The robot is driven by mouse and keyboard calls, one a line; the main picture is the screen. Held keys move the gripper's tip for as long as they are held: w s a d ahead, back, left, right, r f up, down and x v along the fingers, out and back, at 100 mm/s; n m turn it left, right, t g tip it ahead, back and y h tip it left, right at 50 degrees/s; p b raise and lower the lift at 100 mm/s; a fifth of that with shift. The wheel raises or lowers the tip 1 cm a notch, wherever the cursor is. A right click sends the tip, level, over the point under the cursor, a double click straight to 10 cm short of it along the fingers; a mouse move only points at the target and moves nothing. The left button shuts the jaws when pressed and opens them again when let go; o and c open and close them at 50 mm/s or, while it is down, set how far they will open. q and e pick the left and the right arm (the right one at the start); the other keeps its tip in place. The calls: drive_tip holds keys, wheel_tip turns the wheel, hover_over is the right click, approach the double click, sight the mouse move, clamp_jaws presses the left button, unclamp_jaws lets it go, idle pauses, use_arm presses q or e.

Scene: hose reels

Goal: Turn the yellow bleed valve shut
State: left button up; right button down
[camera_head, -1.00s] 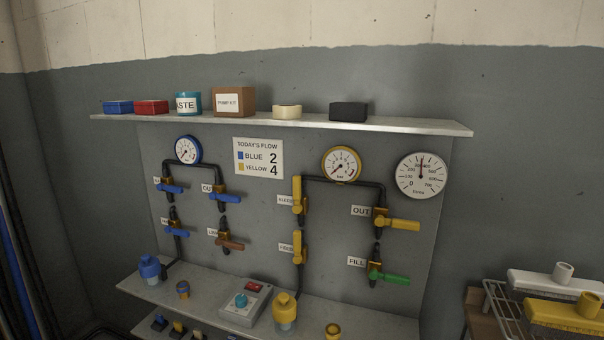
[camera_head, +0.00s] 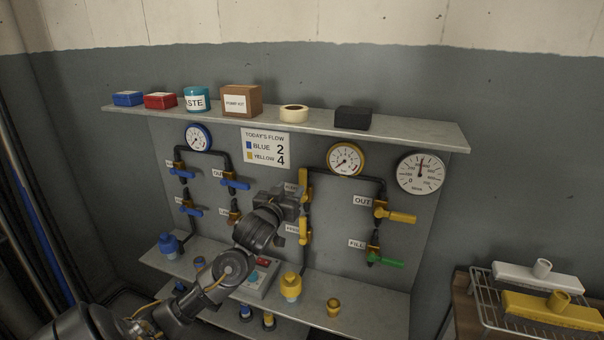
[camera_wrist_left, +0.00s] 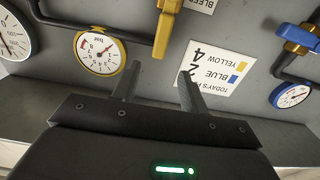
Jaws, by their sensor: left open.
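The yellow bleed valve handle (camera_head: 305,180) is the upper one of the left yellow pipe and stands upright, in line with the pipe. My left gripper (camera_head: 294,192) is in front of the panel beside this handle and hides part of the valve. In the left wrist view, which is upside down, the yellow handle (camera_wrist_left: 165,28) hangs from the top edge, and the BLEED label (camera_wrist_left: 201,5) is beside it. My open left fingers (camera_wrist_left: 159,70) point toward the handle, its free end close to the gap between them. Contact cannot be seen. My right gripper is out of view.
Another upright yellow handle (camera_head: 303,230) is just below. The OUT yellow handle (camera_head: 400,217) and FILL green handle (camera_head: 386,262) point right. Blue handles (camera_head: 235,184) are on the left. A yellow-rimmed gauge (camera_head: 345,159) and flow sign (camera_head: 265,148) are above, under a shelf (camera_head: 420,133).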

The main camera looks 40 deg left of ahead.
sight(301, 174)
use_arm(q)
drive_tip(key=p+x, duration=0.1)
drive_tip(key=x, duration=0.3)
drive_tip(key=p+x, duration=0.2)
drive_tip(key=x, duration=0.3)
drive_tip(key=shift+w+a+r+p, duration=0.1)
drive_tip(key=shift+w+r+p, duration=0.1)
drive_tip(key=shift+w+p, duration=0.1)
drive_tip(key=shift+w+a+f, duration=0.1)
drive_tip(key=shift+w+a, duration=0.05)
drive_tip(key=shift+w, duration=0.4)
drive_tip(key=shift+c, duration=0.4)
drive_tip(key=c, duration=0.7)
clamp_jaws()
drive_tip(key=shift+a, duration=0.15)
